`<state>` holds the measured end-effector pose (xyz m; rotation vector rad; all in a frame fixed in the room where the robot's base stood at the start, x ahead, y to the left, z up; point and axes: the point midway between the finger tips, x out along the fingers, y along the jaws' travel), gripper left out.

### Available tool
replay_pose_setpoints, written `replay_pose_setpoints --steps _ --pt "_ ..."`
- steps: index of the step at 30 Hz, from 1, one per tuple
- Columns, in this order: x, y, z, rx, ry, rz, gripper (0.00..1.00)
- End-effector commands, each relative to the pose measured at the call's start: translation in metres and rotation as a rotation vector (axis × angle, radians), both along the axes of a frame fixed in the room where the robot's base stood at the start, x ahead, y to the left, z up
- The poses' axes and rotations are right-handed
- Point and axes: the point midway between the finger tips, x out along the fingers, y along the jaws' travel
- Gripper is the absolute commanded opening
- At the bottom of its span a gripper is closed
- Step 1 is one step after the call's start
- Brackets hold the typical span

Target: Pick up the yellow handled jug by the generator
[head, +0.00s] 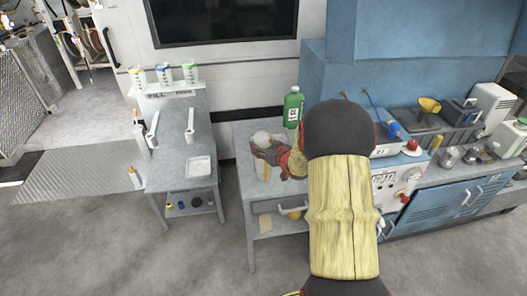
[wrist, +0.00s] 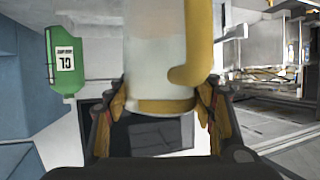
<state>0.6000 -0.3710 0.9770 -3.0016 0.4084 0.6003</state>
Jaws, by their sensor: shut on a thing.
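The yellow handled jug (wrist: 155,50) fills the upper middle of the wrist view. It has a pale, translucent body, a yellow handle (wrist: 203,45) on its right and a yellow band at its lower end there. My gripper (wrist: 163,104) is shut on it, with one finger on each side of the banded end. A grey machine with red knobs (head: 385,182), partly behind my arm, may be the generator; I cannot tell for sure.
A yellow funnel (head: 430,105) is on the blue bench at right. Another grey table (head: 172,178) stands left. Floor between the tables is clear.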

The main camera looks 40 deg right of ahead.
Motion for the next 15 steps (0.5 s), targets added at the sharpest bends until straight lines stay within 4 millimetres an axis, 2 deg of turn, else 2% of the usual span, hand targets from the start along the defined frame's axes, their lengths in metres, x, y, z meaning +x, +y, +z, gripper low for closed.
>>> replay_pose_setpoints --steps 9,15 --pt "0.001 -0.001 0.035 -0.004 -0.006 0.000 0.00" --pt "-0.015 0.002 0.055 -0.005 -0.006 -0.001 0.00"
